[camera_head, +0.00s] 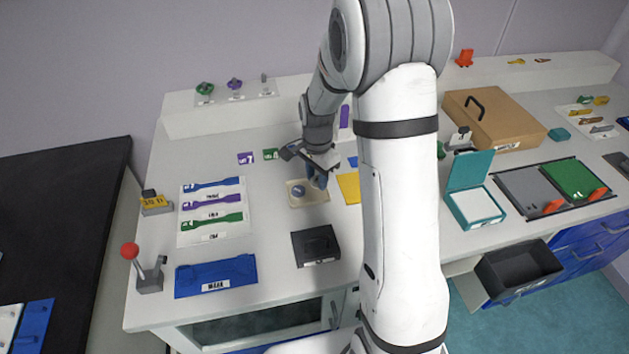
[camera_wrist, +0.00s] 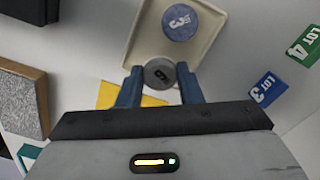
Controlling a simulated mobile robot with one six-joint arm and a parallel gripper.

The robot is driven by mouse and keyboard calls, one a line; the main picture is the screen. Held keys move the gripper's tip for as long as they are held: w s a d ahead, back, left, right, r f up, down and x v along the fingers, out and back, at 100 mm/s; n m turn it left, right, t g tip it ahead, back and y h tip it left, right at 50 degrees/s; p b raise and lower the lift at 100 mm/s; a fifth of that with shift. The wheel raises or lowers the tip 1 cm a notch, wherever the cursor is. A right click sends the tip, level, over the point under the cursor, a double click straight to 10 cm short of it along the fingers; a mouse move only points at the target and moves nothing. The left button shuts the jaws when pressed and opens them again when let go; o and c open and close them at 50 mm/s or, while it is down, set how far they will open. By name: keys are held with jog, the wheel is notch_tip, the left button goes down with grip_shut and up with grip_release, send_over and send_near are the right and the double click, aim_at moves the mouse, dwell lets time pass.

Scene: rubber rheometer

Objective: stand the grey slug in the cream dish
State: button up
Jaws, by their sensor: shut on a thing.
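My gripper (camera_wrist: 159,88) is shut on the grey slug (camera_wrist: 160,73), a short round piece with a dark mark on its top face. In the wrist view the slug sits between the two blue fingers, overlapping the near end of the cream dish (camera_wrist: 143,40). I cannot tell its height above the dish. The dish holds a blue slug (camera_wrist: 181,20) marked 3, towards its far end. In the head view my gripper (camera_head: 318,180) is over the right part of the dish (camera_head: 311,203), with the blue slug (camera_head: 298,191) to its left. The grey slug is not clear there.
A yellow card (camera_head: 349,188) lies right of the dish, and a black box (camera_head: 316,246) stands in front. Strips on a white sheet (camera_head: 239,235) lie left. Blue LOT 3 (camera_wrist: 268,90) and green LOT 4 (camera_wrist: 305,47) tags are near the dish.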

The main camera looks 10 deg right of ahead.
aim_at(317, 180)
jog(key=shift+f, duration=1.05)
jog(key=o, duration=0.7)
jog(key=shift+f, duration=0.15)
jog(key=s+r+n, duration=0.2)
jog(key=s+r, duration=0.1)
jog(key=r, duration=0.5)
jog(key=s+r+n, duration=0.1)
jog(key=s+r, duration=0.2)
jog(key=r, duration=0.6)
jog(key=s+n+t, duration=0.1)
jog(key=s+n, duration=0.2)
jog(key=s, duration=0.2)
jog(key=s+r+n+t, duration=0.1)
jog(key=s+n, duration=0.2)
jog(key=s, duration=0.3)
jog(key=s+r+n, duration=0.1)
jog(key=s+n, duration=0.2)
jog(key=s, duration=0.2)
jog(key=shift+s+t, duration=0.4)
